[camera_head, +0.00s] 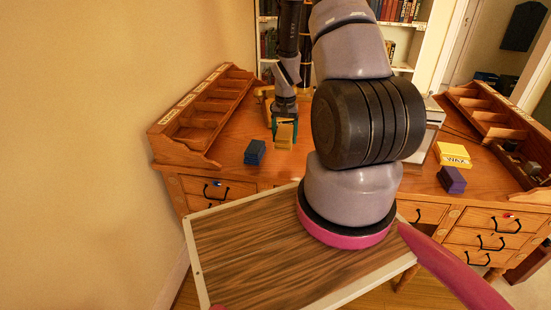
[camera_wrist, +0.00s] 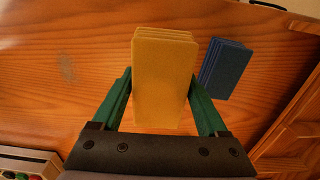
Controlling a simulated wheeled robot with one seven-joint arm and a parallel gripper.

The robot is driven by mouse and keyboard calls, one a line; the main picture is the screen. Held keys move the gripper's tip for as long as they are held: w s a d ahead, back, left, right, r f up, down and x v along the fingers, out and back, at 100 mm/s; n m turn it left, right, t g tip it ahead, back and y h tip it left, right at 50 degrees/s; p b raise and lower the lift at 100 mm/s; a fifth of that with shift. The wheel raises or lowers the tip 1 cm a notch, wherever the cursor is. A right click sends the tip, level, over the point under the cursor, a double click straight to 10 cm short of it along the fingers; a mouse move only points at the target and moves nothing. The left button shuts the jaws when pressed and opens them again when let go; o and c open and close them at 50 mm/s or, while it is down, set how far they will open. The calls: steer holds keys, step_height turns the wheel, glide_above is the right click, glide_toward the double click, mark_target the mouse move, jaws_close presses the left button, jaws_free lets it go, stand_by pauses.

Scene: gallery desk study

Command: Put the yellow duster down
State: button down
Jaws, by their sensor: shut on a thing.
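The yellow duster (camera_wrist: 163,75) is a thick, layered, dull-yellow block. It stands between the two green fingers of my gripper (camera_wrist: 164,100), which are shut on its sides in the wrist view. In the head view the duster (camera_head: 285,135) shows below my gripper (camera_head: 284,123), over the left part of the wooden desk (camera_head: 222,158). I cannot tell whether its lower end touches the desk top.
A dark blue block (camera_head: 255,152) lies close by; the wrist view shows it right of the duster (camera_wrist: 226,68). Yellow boxes marked WAX (camera_head: 453,154) and a purple block (camera_head: 452,180) are on the desk's right. A pigeonhole rack (camera_head: 212,105) edges the left side.

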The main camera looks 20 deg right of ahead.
glide_above(285, 162)
steer(key=f, duration=0.4)
steer(key=shift+w+a+f, duration=0.15)
steer(key=shift+a+f, duration=0.1)
steer(key=shift+f, duration=2.1)
steer(key=shift+f, duration=0.2)
jaws_free()
steer(key=shift+s+d+f, duration=0.1)
steer(key=shift+s, duration=0.1)
